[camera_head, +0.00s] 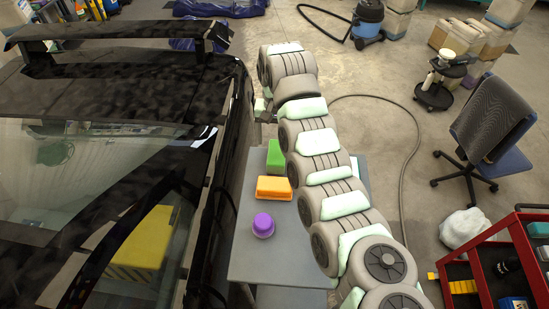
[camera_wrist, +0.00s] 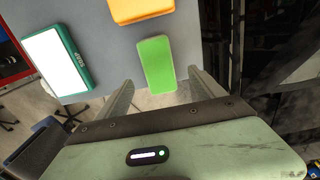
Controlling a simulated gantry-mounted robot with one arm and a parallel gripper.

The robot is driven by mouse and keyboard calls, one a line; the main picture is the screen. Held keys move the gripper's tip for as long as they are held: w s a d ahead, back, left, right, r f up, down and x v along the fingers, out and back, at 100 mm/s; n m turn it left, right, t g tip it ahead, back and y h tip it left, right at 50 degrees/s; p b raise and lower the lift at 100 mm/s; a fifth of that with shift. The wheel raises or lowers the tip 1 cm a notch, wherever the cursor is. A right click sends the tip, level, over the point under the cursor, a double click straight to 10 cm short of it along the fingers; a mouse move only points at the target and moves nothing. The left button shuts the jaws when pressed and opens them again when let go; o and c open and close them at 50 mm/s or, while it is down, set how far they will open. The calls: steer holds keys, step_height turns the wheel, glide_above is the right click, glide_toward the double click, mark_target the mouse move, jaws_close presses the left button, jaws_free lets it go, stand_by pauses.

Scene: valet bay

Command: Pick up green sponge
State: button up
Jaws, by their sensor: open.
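The green sponge (camera_head: 275,156) lies on the grey table near its far end, beside my arm. In the wrist view the green sponge (camera_wrist: 156,66) appears as an upright green block shape near the table edge. My gripper (camera_wrist: 161,76) is open and empty, and its two fingers point toward the sponge from either side in the picture. The sponge appears between the fingertips, with the table surface beyond; I cannot tell the remaining distance. In the head view my arm hides part of the area right of the sponge, and the fingers are not clear there.
An orange block (camera_head: 273,188) and a purple round-topped object (camera_head: 263,225) share the grey table (camera_head: 250,262). A white-faced, green-edged box (camera_wrist: 62,58) lies left of the sponge in the wrist view. A dark car (camera_head: 225,140) stands close left; a red cart (camera_head: 478,268) stands right.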

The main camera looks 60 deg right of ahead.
mark_target(277, 150)
step_height(277, 150, down, 3)
steer(key=shift+f, duration=0.15)
steer(key=shift+s+d+f+p, duration=0.15)
steer(key=shift+f+p, duration=0.8)
steer(key=shift+f, duration=1.75)
steer(key=c, duration=1.6)
steer(key=shift+r, duration=0.1)
step_height(277, 150, up, 20)
steer(key=shift+f+b, duration=0.1)
steer(key=shift+b, duration=1.15)
